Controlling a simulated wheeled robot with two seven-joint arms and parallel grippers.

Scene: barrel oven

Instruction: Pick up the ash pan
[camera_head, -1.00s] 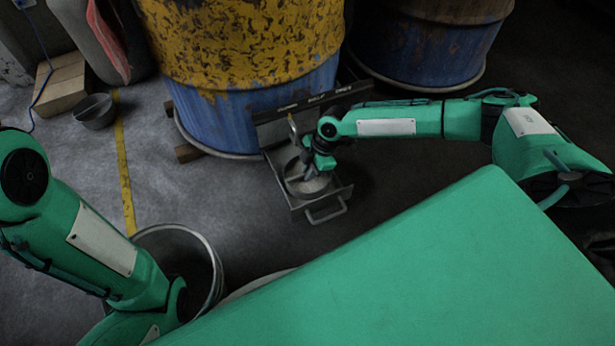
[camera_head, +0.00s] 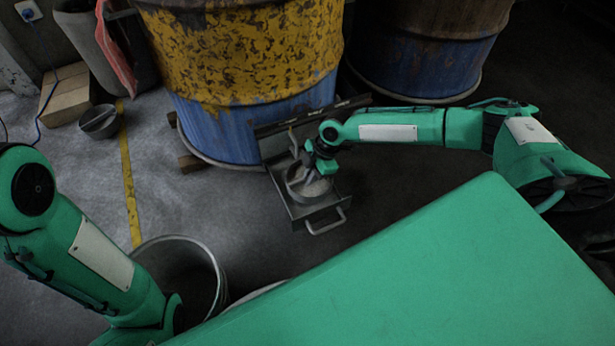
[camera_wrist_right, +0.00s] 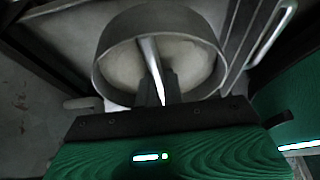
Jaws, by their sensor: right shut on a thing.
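The ash pan (camera_head: 308,190) is a round grey metal pan with pale ash in it. In the head view it is in or just over a pulled-out metal drawer (camera_head: 301,223) at the foot of the yellow and blue barrel. My right gripper (camera_head: 312,166) is over the pan, shut on it. In the right wrist view the pan (camera_wrist_right: 112,66) shows close up, with a bright metal strip (camera_wrist_right: 152,65) reaching over it to my fingers (camera_wrist_right: 160,90). I cannot tell whether the pan touches the drawer floor. My left arm is at the left; its gripper is out of sight.
The barrel (camera_head: 240,60) stands behind the drawer, and a rusty blue barrel (camera_head: 430,55) is at the back right. A bucket (camera_head: 222,290) stands front left. A small pan (camera_head: 98,122) and a cardboard box (camera_head: 64,92) lie far left.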

